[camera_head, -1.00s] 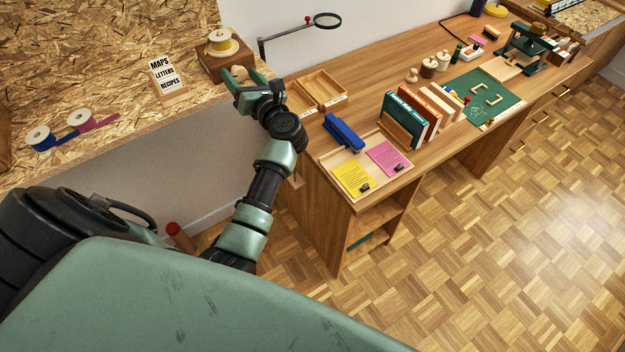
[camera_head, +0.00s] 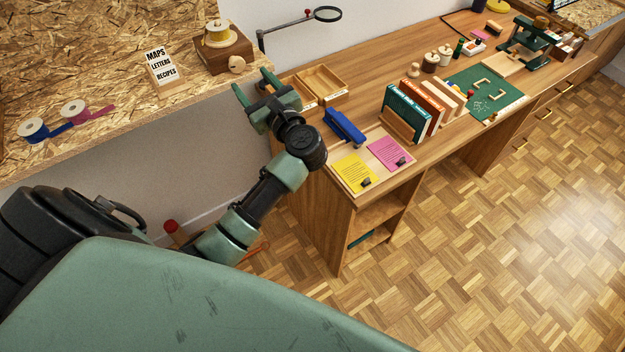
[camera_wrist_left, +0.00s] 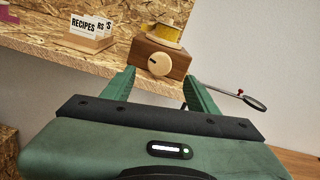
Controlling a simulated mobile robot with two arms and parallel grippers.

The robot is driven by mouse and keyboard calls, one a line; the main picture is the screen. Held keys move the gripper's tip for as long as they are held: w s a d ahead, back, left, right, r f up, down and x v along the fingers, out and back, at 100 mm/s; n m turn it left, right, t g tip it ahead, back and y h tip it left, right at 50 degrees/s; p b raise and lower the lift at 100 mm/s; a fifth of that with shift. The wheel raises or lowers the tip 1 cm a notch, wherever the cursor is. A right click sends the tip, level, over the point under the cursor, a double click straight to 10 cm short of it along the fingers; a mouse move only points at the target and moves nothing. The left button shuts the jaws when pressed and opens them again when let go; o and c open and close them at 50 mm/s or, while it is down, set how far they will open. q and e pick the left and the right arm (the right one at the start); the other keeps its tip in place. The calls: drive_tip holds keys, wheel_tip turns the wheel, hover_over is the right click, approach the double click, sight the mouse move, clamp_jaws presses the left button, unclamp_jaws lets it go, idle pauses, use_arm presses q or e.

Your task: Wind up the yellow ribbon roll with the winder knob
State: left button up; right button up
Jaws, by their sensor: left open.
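The yellow ribbon roll (camera_head: 218,33) sits on top of a brown wooden winder box (camera_head: 222,58) at the right end of the OSB shelf. The pale round winder knob (camera_head: 237,65) is on the box's front face. In the left wrist view the roll (camera_wrist_left: 164,33), the box (camera_wrist_left: 176,61) and the knob (camera_wrist_left: 159,64) show ahead, with a dark slot on the knob. My left gripper (camera_head: 252,83) is open and empty, in front of and apart from the knob. In the wrist view the knob lies between its fingers (camera_wrist_left: 158,84). My right gripper is not in view.
A card holder (camera_head: 160,67) stands left of the box. Blue (camera_head: 33,129) and pink (camera_head: 73,110) ribbon rolls lie farther left. A magnifier arm (camera_head: 297,21) reaches out behind the box.

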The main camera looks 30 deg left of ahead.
use_arm(q)
drive_tip(key=d+f+m+t+h+b, duration=0.1)
drive_tip(key=d+f+m+t+h, duration=0.3)
drive_tip(key=f+m, duration=1)
drive_tip(key=w+d+f+m+t+h+b, duration=0.1)
drive_tip(key=d+f+m+t+h, duration=0.3)
drive_tip(key=d+f+m+h, duration=0.3)
drive_tip(key=d+f+m, duration=0.4)
drive_tip(key=f+m, duration=0.3)
drive_tip(key=m, duration=0.3)
drive_tip(key=shift+f+h, duration=0.15)
drive_tip(key=shift+h, duration=0.25)
